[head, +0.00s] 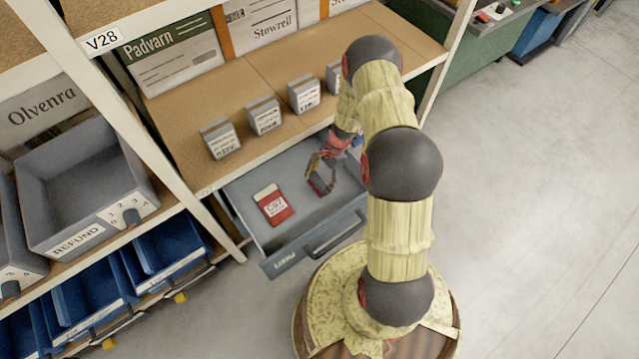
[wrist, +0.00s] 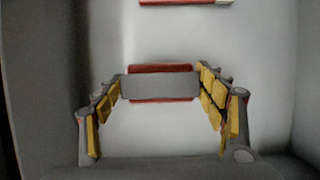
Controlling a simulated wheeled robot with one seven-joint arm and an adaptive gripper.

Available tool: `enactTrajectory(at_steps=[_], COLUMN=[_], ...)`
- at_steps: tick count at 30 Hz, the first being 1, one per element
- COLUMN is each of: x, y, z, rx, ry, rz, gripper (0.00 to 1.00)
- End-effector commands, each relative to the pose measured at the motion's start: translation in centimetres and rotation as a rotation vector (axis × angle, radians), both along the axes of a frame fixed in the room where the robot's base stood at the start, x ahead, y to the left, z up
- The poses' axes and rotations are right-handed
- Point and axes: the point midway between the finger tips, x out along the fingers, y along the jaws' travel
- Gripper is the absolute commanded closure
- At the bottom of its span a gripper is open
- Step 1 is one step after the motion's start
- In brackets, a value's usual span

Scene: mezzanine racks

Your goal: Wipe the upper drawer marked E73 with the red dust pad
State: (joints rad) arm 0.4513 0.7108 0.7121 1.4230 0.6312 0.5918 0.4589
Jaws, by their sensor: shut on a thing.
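My gripper (head: 321,178) reaches down into an open grey drawer (head: 318,240) under the rack's shelf. In the wrist view its yellow-padded fingers (wrist: 160,100) are shut on the red dust pad (wrist: 160,99), seen as a grey bar with red edges above and below. The pad is over the pale drawer floor; I cannot tell whether it touches it. A red-and-white card or packet (head: 273,204) lies in the drawer, left of my gripper. Its edge shows in the wrist view (wrist: 185,2). The drawer front's label is too small to read, and I see no E73 mark.
Several small grey labelled boxes (head: 220,138) stand on the shelf above the drawer. At left are a grey REFUND bin (head: 85,190) and blue bins (head: 165,260). A rack post (head: 160,130) stands left of the drawer. The floor at right (head: 540,200) is clear.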

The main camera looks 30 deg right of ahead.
Motion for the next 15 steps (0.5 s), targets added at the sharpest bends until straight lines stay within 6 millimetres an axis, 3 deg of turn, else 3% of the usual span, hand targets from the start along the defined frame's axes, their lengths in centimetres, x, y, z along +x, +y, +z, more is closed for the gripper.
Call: enactTrajectory(at_steps=[15], x=[-0.1], y=[0.2], z=[4.8], rx=[0.003], ry=[0.005], rz=[0.007], gripper=[0.53])
